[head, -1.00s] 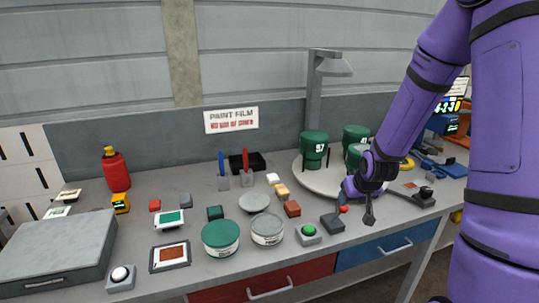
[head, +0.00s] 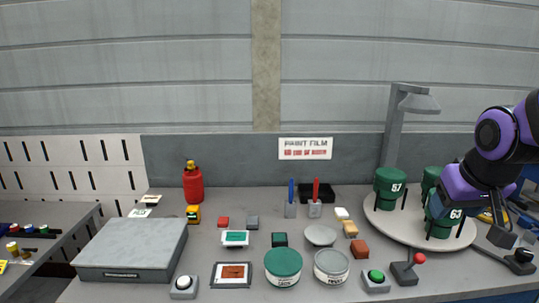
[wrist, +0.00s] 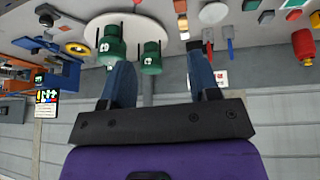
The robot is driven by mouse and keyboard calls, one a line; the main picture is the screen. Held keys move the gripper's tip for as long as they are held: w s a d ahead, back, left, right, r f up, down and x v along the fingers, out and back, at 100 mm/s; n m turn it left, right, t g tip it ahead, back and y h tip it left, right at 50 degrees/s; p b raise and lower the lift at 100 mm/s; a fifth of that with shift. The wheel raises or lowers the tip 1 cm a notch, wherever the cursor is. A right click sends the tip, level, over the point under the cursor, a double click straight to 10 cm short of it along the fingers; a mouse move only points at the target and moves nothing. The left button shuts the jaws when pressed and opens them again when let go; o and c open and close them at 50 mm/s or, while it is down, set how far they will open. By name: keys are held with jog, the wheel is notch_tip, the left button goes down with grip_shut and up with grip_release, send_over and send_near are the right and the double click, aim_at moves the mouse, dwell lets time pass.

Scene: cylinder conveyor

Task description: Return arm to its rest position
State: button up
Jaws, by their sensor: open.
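My purple arm (head: 485,160) is at the right edge of the head view, in front of the turntable's right side. It partly hides the green containers there. In the wrist view my gripper (wrist: 160,62) has its two blue-grey fingers wide apart with nothing between them. That view looks upside down. Two green numbered containers (wrist: 111,45) on the white round turntable (wrist: 140,22) show beyond the fingers. I cannot tell the exact distance to them.
The grey turntable (head: 385,219) carries green containers (head: 390,187) under a lamp post (head: 393,130). A red-knobbed lever (head: 405,272) and a green-button box (head: 375,281) stand at the front. A green tub (head: 283,267), grey tub (head: 331,266) and grey flat box (head: 132,248) fill the bench.

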jog(key=s+a+r, duration=0.1)
jog(key=s+r, duration=0.2)
jog(key=s, duration=0.3)
jog(key=s+a+r+y, duration=0.1)
jog(key=s+a+r, duration=0.1)
jog(key=s, duration=0.4)
jog(key=shift+s+a+r+n, duration=0.2)
jog(key=shift+r+n, duration=0.1)
jog(key=shift+r, duration=0.25)
